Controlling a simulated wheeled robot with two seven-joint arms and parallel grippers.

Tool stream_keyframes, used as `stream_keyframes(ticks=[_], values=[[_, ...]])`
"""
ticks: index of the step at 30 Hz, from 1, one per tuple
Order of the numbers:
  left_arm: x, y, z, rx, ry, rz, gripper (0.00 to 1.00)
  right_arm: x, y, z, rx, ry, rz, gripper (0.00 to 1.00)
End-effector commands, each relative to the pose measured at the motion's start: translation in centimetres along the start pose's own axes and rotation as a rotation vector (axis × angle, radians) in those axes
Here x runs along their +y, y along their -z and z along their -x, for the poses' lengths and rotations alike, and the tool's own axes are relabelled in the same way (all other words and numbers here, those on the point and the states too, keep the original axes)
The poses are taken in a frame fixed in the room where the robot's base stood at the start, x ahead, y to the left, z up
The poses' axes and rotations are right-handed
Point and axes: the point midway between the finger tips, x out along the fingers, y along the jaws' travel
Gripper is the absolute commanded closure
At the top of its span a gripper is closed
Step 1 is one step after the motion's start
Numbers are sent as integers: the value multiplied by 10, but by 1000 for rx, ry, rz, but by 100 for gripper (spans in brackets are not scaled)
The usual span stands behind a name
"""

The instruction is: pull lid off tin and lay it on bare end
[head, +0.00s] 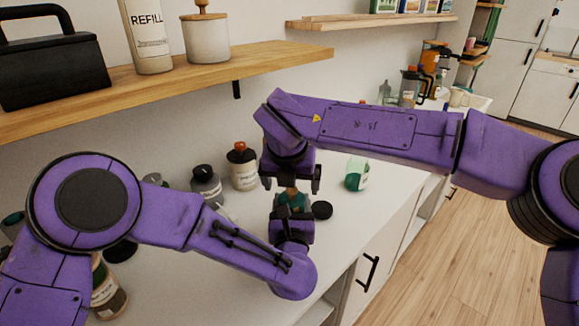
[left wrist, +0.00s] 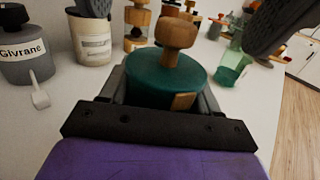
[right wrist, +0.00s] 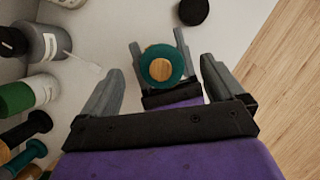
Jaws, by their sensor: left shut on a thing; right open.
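The teal tin (left wrist: 150,82) stands upright on the white counter, its lid with a round wooden knob (left wrist: 177,33) on top. My left gripper (left wrist: 165,92) is shut on the tin, a finger on each side. In the head view the tin (head: 291,201) is partly hidden between my two grippers. My right gripper (head: 291,184) is open and points down above the tin. In the right wrist view the lid's teal top (right wrist: 163,57) and knob (right wrist: 161,70) show beyond and between its open fingers (right wrist: 160,72), which look clear of the knob.
A black disc (head: 322,210) lies on the counter (head: 370,215) right of the tin. A green glass (head: 357,174) stands behind it. A labelled white jar (head: 242,166) and a grey bottle (head: 206,183) stand to the left. A wooden shelf (head: 170,82) hangs above.

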Motion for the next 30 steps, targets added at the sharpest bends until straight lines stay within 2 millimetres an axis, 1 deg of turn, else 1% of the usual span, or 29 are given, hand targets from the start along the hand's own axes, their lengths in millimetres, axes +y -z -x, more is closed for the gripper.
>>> stream_keyframes(ticks=[1, 3, 6, 14, 15, 17, 18, 21, 30], values=[[1, 4, 1, 8, -1, -4, 93, 0, 1, -9, 2, 1, 0, 5], [1, 4, 1, 8, -1, -4, 93, 0, 0, -17, 1, 0, 1, 5], [1, 4, 1, 8, -1, -4, 93, 0, 0, -24, 1, 1, 0, 5], [1, 5, 1, 9, -1, -4, 93, 0, 0, -26, 0, 0, 0, 5], [1, 5, 1, 9, -1, -4, 93, 0, 0, -26, 0, 0, 0, 11], [1, 5, 1, 9, -1, -4, 93, 0, 0, -26, 0, 0, 0, 31], [1, 5, 1, 9, -1, -4, 93, 0, 0, -26, 0, 0, 0, 44], [1, 5, 1, 9, -1, -4, 93, 0, 0, -26, 0, 0, 1, 72], [1, 5, 1, 10, -1, -5, 93, 0, 0, -25, 0, 0, 1, 72]])
